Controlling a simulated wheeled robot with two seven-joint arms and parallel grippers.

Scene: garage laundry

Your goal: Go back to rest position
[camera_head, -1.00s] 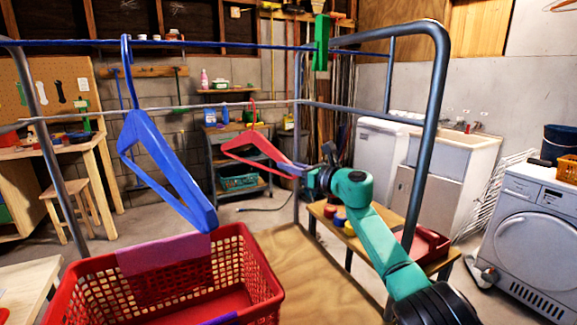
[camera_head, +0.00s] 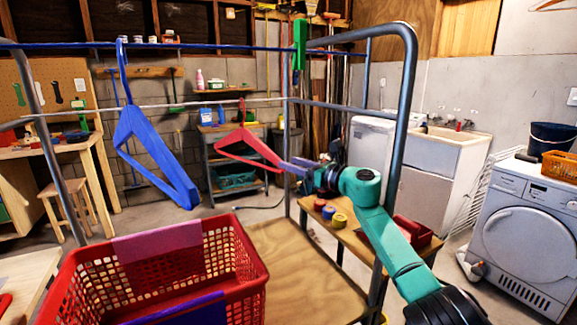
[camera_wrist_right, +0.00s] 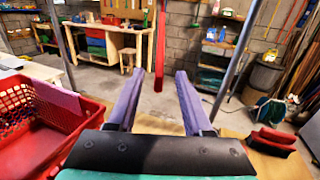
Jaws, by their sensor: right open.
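My right gripper (camera_head: 292,167) has purple fingers and is at the lower right end of a red hanger (camera_head: 246,148). In the right wrist view the fingers (camera_wrist_right: 157,88) are spread apart with nothing clamped. The red hanger (camera_wrist_right: 160,45) shows edge-on ahead, in line with the gap between them. I cannot tell whether a finger touches it. My left gripper is not in view.
A blue hanger (camera_head: 152,150) hangs from the blue rail (camera_head: 200,46). A red basket (camera_head: 250,292) with purple and mauve cloths stands below it at left. A metal rack post (camera_head: 400,130) stands close to my right arm. A washing machine (camera_head: 525,225) is at right.

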